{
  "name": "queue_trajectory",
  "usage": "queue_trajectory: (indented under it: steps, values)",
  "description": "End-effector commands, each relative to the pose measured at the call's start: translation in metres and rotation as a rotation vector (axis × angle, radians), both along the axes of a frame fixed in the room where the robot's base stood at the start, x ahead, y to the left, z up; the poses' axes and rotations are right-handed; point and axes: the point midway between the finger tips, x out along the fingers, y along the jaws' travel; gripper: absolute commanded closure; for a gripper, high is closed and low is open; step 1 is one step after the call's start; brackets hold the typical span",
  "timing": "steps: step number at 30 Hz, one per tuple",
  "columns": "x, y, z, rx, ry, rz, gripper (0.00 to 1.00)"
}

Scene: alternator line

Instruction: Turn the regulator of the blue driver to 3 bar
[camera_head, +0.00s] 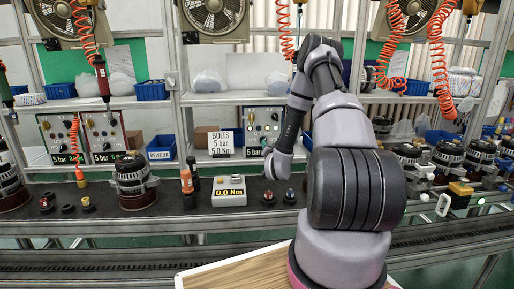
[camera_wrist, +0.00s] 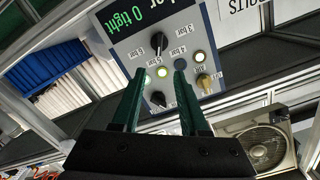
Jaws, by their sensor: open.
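The regulator panel (camera_head: 262,124), a pale box with knobs and lamps, stands on the shelf behind the bench in the head view. Nothing shows gripped; I cannot tell whether the fingertips touch a knob. In the head view my wrist is before the panel's lower part. I cannot single out the blue driver.
A BOLTS sign (camera_head: 221,143) reading 5 bar, 5.0 Nm stands left of the panel. A torque display (camera_head: 229,191) reads 0.0 Nm on the bench. Two similar panels (camera_head: 104,137) stand farther left. Coiled orange hoses hang above. Alternators (camera_head: 133,180) line the bench.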

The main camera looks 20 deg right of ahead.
Motion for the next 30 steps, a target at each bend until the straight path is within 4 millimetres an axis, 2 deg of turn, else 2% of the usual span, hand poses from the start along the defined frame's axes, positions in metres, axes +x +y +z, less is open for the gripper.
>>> queue_trajectory:
  steps: [1, 3, 8, 11, 21, 25, 30]
  values:
    - [-0.004, -0.001, -0.011, 0.000, -0.009, -0.006, 0.56]
    - [-0.006, -0.001, -0.018, -0.004, -0.024, -0.007, 0.56]
    - [-0.002, -0.002, -0.021, -0.009, -0.039, -0.007, 0.56]
    - [0.010, -0.005, -0.021, -0.010, -0.041, -0.007, 0.56]
    - [0.071, -0.022, -0.021, -0.009, -0.039, -0.006, 0.56]
    - [0.086, -0.028, -0.021, -0.009, -0.037, -0.007, 0.56]
    - [0.095, -0.030, -0.021, -0.009, -0.036, -0.007, 0.56]
